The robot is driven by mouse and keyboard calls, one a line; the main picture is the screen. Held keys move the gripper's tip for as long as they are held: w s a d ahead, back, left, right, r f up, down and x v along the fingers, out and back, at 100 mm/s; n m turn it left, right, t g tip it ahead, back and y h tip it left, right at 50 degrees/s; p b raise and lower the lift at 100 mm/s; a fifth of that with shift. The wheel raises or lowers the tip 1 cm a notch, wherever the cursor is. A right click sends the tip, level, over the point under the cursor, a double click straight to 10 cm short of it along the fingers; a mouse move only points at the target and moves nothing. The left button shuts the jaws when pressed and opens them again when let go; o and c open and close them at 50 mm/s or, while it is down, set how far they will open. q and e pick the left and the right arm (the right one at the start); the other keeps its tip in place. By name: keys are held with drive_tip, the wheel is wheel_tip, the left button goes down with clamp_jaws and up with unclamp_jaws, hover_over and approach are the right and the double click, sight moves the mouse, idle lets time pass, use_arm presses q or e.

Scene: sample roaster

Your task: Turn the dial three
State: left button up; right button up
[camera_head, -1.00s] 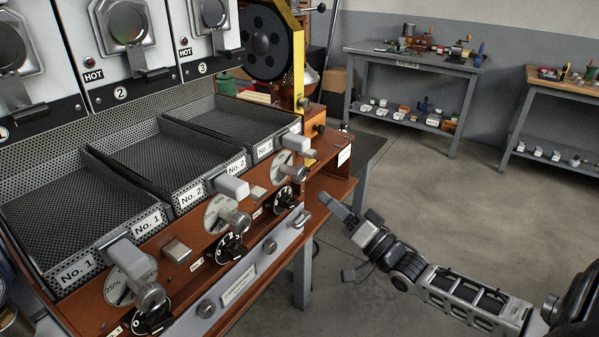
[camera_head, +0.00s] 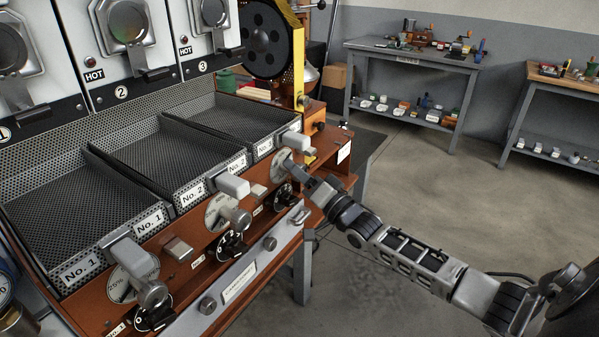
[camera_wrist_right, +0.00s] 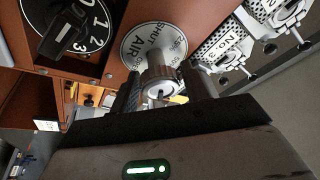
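The third, farthest station on the orange-brown panel has a silver knob (camera_head: 291,166) on a round scale plate and a black numbered dial (camera_head: 283,197) below it. In the right wrist view the silver knob (camera_wrist_right: 160,82) stands in front of the plate marked SHUT AIR (camera_wrist_right: 150,38), and the black dial (camera_wrist_right: 72,32) with its white mark is at upper left. My right gripper (camera_head: 302,174) is at this station. Its fingers (camera_wrist_right: 162,92) are apart, one on each side of the silver knob; contact is unclear. My left gripper is out of view.
Nearer stations have similar silver knobs (camera_head: 237,219) and black dials (camera_head: 231,246). Open floor (camera_head: 440,200) lies to the right.

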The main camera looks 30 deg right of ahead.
drive_tip(key=c, duration=0.6)
